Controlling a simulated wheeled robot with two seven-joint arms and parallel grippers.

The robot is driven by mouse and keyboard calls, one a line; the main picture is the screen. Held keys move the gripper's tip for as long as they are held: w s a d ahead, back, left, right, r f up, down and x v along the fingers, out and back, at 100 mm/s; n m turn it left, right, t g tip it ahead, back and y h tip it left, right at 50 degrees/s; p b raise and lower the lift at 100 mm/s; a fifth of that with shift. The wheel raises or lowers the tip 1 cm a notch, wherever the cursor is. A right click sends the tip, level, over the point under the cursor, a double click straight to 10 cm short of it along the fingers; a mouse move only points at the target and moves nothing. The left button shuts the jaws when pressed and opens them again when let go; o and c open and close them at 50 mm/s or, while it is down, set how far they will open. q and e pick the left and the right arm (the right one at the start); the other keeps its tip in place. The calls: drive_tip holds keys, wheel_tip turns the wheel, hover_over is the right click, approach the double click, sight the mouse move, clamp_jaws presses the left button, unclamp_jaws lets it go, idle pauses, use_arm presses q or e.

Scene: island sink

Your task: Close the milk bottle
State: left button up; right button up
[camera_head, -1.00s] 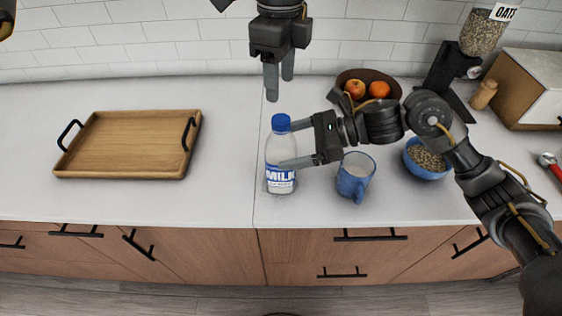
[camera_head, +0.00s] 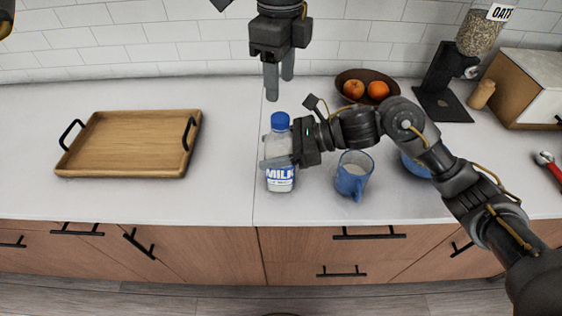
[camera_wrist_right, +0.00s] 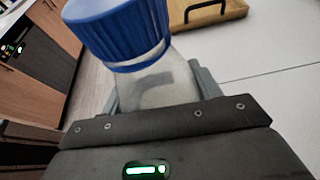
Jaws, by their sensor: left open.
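The milk bottle (camera_head: 280,184) stands upright on the white counter, with a blue cap (camera_head: 281,121) on its neck. I cannot tell how tight the cap is. In the right wrist view the cap (camera_wrist_right: 120,30) fills the upper left, above the clear bottle (camera_wrist_right: 158,88). My right gripper (camera_head: 276,155) reaches in from the right at the bottle's upper body. Its fingers lie along both sides and look shut on it; the far finger is mostly hidden in the head view. My left gripper (camera_head: 279,80) is open and empty, pointing down, above and behind the cap.
A blue mug (camera_head: 353,180) stands close right of the bottle, below my right arm. My arm partly hides a blue bowl (camera_head: 415,168). A fruit bowl (camera_head: 349,80) is behind. A wooden tray (camera_head: 120,172) lies left, with clear counter between it and the bottle.

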sight(280, 117)
drive_tip(key=c, duration=0.9)
use_arm(q)
drive_tip(key=shift+s+d+f, duration=0.1)
use_arm(e)
clamp_jaws()
use_arm(q)
drive_tip(key=n, duration=0.2)
drive_tip(key=shift+n, duration=0.4)
drive_tip(key=n, duration=1)
drive_tip(key=shift+n, duration=0.3)
drive_tip(key=shift+f, duration=3.9)
